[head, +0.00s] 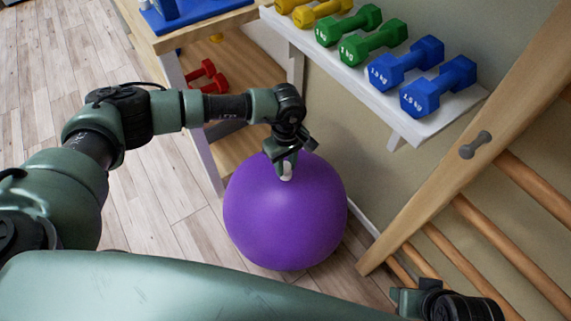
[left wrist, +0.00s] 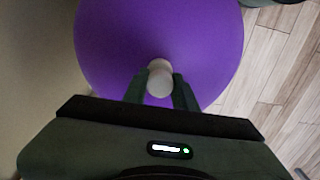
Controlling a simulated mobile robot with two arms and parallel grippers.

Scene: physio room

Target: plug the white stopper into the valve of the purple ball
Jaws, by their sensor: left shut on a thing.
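The large purple ball (head: 285,225) rests on the floor beside the wooden shelf unit. My left gripper (head: 286,166) is over the top of the ball, pointing down, and is shut on the white stopper (head: 287,174). In the left wrist view the white stopper (left wrist: 160,78) sits between the two fingers, with the purple ball (left wrist: 115,38) right behind it. The valve is hidden, and I cannot tell whether the stopper touches the ball or is in the valve. Part of my right gripper (head: 410,300) shows at the bottom right; its fingers are not clear.
A white wall shelf (head: 440,122) with yellow, green and blue dumbbells is above and right of the ball. Wooden wall bars (head: 470,150) stand at the right. The floor at left is clear.

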